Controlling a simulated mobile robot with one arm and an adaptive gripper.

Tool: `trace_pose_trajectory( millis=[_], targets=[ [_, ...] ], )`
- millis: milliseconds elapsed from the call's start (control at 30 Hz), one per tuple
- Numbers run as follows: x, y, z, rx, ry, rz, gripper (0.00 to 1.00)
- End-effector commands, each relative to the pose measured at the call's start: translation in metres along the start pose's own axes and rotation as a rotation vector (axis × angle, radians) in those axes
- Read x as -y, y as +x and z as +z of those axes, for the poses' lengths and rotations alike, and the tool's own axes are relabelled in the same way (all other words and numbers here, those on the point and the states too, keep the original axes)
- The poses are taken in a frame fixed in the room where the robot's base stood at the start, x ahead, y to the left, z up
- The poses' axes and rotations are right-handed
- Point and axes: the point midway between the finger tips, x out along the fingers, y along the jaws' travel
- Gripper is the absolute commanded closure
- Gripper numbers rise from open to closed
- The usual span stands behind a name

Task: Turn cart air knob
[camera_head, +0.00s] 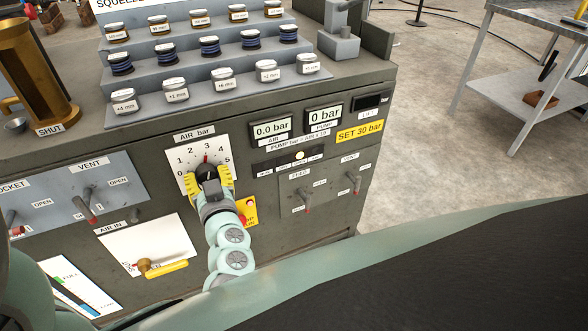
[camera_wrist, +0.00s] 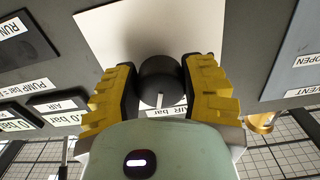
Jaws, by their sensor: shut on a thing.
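A red mark shows at the dial's top near 3. My gripper (camera_head: 209,180) is at the knob, with its yellow-backed fingers on either side. In the wrist view my gripper (camera_wrist: 160,92) is shut on the knob, its black pads against both sides. In the head view the gripper hides the knob's lower part. The AIR display (camera_head: 270,130) reads 0.0 bar and the PUMP display (camera_head: 324,115) reads 0 bar.
A yellow AIR IN lever (camera_head: 162,267) is below left of the dial. A red button on a yellow plate (camera_head: 246,212) is close right of my arm. Valve panels (camera_head: 320,183) flank the dial. Stepped racks (camera_head: 210,67) of jars stand on top.

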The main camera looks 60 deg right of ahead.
Motion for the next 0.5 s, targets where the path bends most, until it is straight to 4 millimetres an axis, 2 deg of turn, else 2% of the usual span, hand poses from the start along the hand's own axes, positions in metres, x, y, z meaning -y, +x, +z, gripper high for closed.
trace_pose_trajectory(
  millis=[100, 500],
  targets=[
    [-0.0001, -0.0001, 0.0005, 0.001, 0.000, 0.000, 0.92],
    [0.0008, 0.0002, 0.0026, 0.002, -0.096, -0.005, 0.92]
  ],
)
